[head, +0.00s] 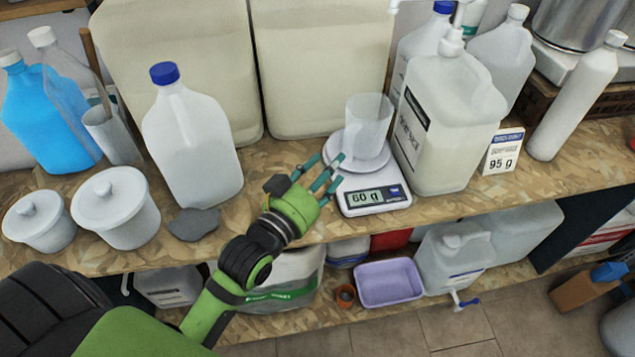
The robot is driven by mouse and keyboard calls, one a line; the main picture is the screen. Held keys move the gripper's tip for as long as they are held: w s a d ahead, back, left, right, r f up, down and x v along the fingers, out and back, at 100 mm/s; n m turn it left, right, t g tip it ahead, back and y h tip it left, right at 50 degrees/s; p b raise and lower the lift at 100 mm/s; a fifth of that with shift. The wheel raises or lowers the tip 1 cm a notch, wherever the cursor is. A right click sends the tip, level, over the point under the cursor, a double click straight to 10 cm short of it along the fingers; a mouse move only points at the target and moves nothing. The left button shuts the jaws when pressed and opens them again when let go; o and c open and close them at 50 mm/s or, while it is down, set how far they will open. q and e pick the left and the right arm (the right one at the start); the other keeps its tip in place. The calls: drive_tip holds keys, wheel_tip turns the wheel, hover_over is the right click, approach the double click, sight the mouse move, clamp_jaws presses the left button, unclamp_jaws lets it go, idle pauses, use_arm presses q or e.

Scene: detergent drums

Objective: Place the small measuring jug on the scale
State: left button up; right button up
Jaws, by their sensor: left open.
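The small measuring jug (368,128) is translucent and stands upright on the round plate of the scale (375,199). The scale is white, sits on the wooden shelf, and its display reads 60 g. My left gripper (324,172) has a green body and teal fingertips. It is open and empty at the left edge of the scale, its fingers pointing toward the jug. The fingertips look apart from the jug, and they overlap the scale's left edge in the picture. My right gripper is not in view.
A large pump container (440,125) stands close right of the scale, with a price card (503,151) reading 95 g. A blue-capped jug (192,145) and white lidded tubs (117,213) stand left. Big drums (318,65) stand behind. A purple basin (389,283) sits on the lower shelf.

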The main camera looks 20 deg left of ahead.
use_arm(q)
drive_tip(key=shift+s+a, duration=0.15)
drive_tip(key=shift+s, duration=0.6)
drive_tip(key=shift+s+a, duration=0.15)
drive_tip(key=shift+s, duration=0.6)
idle(1.0)
